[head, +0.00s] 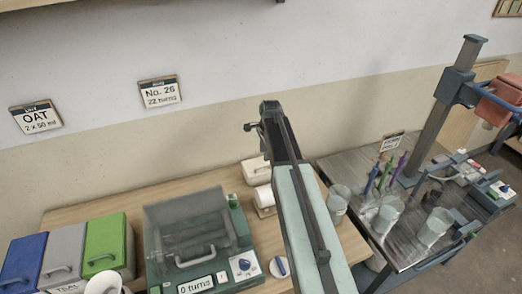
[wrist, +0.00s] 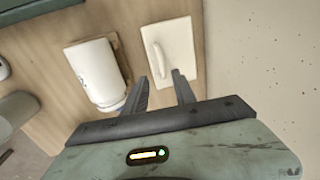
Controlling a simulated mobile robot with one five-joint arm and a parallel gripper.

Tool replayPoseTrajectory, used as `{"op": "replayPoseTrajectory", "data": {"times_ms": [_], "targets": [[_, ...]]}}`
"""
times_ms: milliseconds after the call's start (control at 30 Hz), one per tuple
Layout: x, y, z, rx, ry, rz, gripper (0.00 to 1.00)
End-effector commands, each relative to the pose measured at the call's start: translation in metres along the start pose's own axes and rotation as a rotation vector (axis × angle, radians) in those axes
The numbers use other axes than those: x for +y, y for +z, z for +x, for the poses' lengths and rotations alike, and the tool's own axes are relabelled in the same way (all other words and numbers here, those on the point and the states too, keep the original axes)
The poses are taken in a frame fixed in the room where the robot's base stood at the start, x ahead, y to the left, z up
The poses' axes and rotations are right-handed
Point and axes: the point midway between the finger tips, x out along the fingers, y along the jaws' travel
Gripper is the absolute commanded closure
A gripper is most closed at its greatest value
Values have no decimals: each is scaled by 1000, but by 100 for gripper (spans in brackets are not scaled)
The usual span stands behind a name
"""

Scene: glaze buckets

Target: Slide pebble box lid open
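A cream-white box with a flat lid and a raised bar handle, which looks like the pebble box, lies on the wooden bench. In the wrist view its lid (wrist: 180,48) is just beyond my gripper (wrist: 159,77). In the head view the box (head: 256,171) stands left of my arm, partly hidden by it. My gripper is open, with nothing between its fingers. My gripper is not clearly visible in the head view.
A white roll on a holder (wrist: 95,72) lies left of the box. A machine with a clear cover (head: 190,240) and blue, grey and green bins (head: 105,240) stand further left. Beakers (head: 388,215) and tools occupy the right table. A wall is close behind the box.

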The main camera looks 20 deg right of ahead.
Motion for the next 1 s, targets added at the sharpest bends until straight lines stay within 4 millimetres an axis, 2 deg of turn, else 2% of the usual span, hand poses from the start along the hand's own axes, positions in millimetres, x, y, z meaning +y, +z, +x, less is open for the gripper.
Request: {"op": "replayPoseTrajectory", "data": {"times_ms": [267, 700, 1000], "targets": [[0, -5, 8, 2, -1, 17, 67], [1, -6, 77, 2, -1, 16, 67], [0, -6, 78, 2, -1, 17, 67]]}}
